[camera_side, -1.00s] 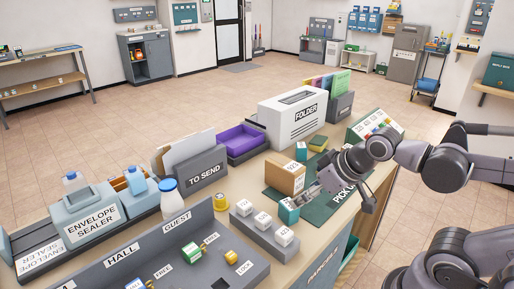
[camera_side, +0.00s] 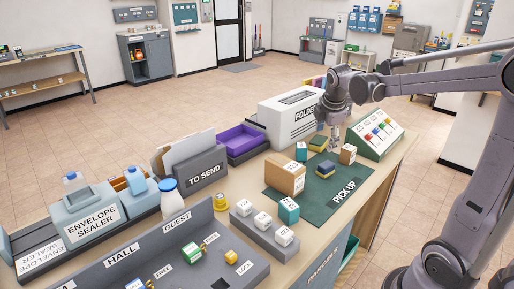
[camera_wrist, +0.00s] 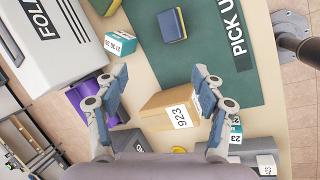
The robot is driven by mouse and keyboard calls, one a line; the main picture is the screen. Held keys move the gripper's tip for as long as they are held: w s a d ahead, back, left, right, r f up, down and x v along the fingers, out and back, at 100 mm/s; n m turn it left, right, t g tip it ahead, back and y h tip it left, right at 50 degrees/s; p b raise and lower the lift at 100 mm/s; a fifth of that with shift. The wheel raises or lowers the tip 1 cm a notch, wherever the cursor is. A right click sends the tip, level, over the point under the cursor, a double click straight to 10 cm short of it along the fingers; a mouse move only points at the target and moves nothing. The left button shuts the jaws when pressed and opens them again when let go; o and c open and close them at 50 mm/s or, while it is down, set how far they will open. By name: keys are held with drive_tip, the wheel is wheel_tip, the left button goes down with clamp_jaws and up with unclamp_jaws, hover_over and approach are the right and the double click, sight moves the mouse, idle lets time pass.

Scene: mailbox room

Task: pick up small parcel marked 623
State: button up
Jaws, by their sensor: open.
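My gripper (camera_side: 334,138) is open and empty above the back of the green mat (camera_side: 343,206). In the wrist view its fingers (camera_wrist: 160,72) are spread wide. A cardboard box (camera_side: 285,177) stands on the mat; its label seems to read 923 in the wrist view (camera_wrist: 168,112). A teal box (camera_side: 289,211) stands at the mat's front edge. In the wrist view this teal box (camera_wrist: 236,124) is partly hidden by the right finger, and its label shows "23"; the first digit is not readable. I cannot make out a clear 623 on any parcel.
Another teal box (camera_side: 301,151), a small brown box (camera_side: 347,155) and a blue-topped block (camera_side: 325,169) are around the mat. The white folder machine (camera_side: 292,119) stands behind. A grey block with several white cubes (camera_side: 262,235) lies in front.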

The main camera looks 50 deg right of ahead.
sight(348, 148)
drive_tip(key=d+f+n+g, duration=0.1)
drive_tip(key=d+f+n, duration=0.1)
drive_tip(key=d, duration=0.3)
drive_tip(key=d+f+n+g, duration=0.1)
drive_tip(key=d+f+n, duration=0.1)
drive_tip(key=d+f, duration=0.2)
drive_tip(key=d+f+n, duration=0.1)
drive_tip(key=d+f, duration=0.2)
drive_tip(key=d, duration=0.4)
drive_tip(key=shift+s+d+f+n+g+h, duration=0.25)
drive_tip(key=shift+d+n+g+h, duration=0.05)
drive_tip(key=shift+n+g, duration=0.1)
drive_tip(key=shift+a+x, duration=0.2)
drive_tip(key=shift+x, duration=2.4)
drive_tip(key=shift+s+f, duration=0.1)
drive_tip(key=c, duration=1.3)
